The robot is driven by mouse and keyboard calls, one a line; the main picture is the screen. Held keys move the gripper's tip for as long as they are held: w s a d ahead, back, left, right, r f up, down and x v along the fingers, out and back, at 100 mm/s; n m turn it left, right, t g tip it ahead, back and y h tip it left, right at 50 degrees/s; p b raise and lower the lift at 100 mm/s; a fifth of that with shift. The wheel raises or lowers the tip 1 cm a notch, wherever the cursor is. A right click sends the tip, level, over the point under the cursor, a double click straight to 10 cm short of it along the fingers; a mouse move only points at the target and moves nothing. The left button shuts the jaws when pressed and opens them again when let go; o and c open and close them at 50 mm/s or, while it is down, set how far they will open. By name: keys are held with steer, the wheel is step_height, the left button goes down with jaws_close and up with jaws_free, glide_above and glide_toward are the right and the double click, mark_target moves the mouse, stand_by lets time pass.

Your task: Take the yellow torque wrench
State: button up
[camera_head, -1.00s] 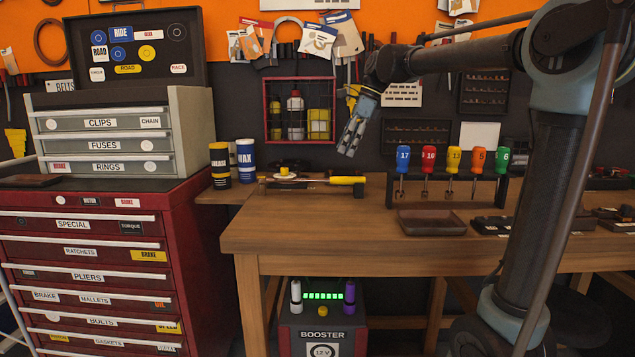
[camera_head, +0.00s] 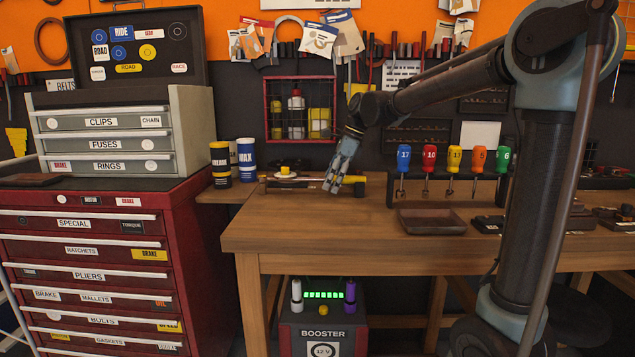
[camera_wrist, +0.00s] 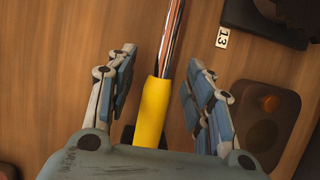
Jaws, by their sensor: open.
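The yellow torque wrench lies on the wooden bench, with a yellow grip (camera_wrist: 153,108) and a shiny metal shaft in the wrist view. In the head view its yellow grip (camera_head: 350,180) is partly hidden behind my gripper (camera_head: 334,188). My gripper is open and reaches down over the bench. In the wrist view the fingers of my gripper (camera_wrist: 160,62) stand on either side of the wrench, with gaps to both sides. The near end of the grip is hidden by my gripper's body.
A screwdriver rack (camera_head: 450,181) and a brown tray (camera_head: 431,221) stand right of the wrench. Blue and yellow tins (camera_head: 246,160) stand at its left. A wire basket (camera_head: 301,109) hangs behind. The bench front (camera_head: 320,230) is clear.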

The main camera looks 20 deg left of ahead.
steer(key=shift+a+f, duration=0.2)
steer(key=shift+f, duration=0.3)
jaws_close()
